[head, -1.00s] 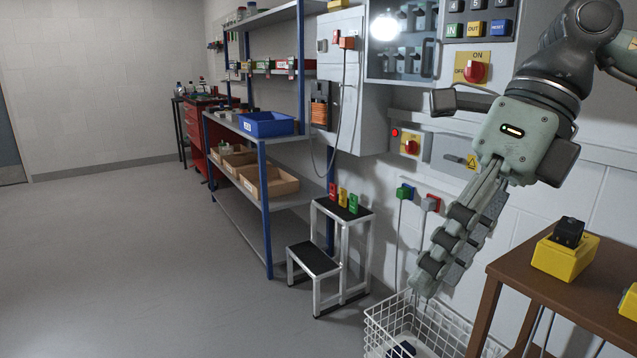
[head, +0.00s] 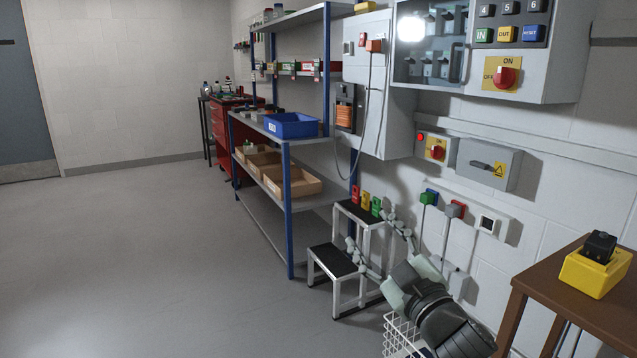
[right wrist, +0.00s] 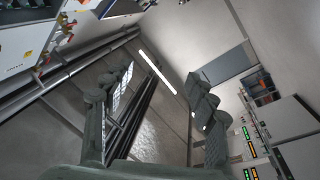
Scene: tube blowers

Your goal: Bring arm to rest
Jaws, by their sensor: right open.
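My right gripper (head: 374,243) is low in the head view, in front of the step stool and above the white wire basket (head: 402,336). Its two fingers are spread apart and point up and away from me. In the right wrist view the fingers (right wrist: 158,105) stand wide apart with nothing between them. The fingers overlap part of the step stool (head: 332,259) in the head view; I cannot tell whether they touch it. My left gripper is in neither view.
A brown table (head: 566,303) with a yellow-and-black device (head: 596,265) stands at the right. Wall boxes and a socket strip (head: 487,223) are behind my right arm. A blue-post shelf (head: 289,205) holds bins. The floor at left is clear.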

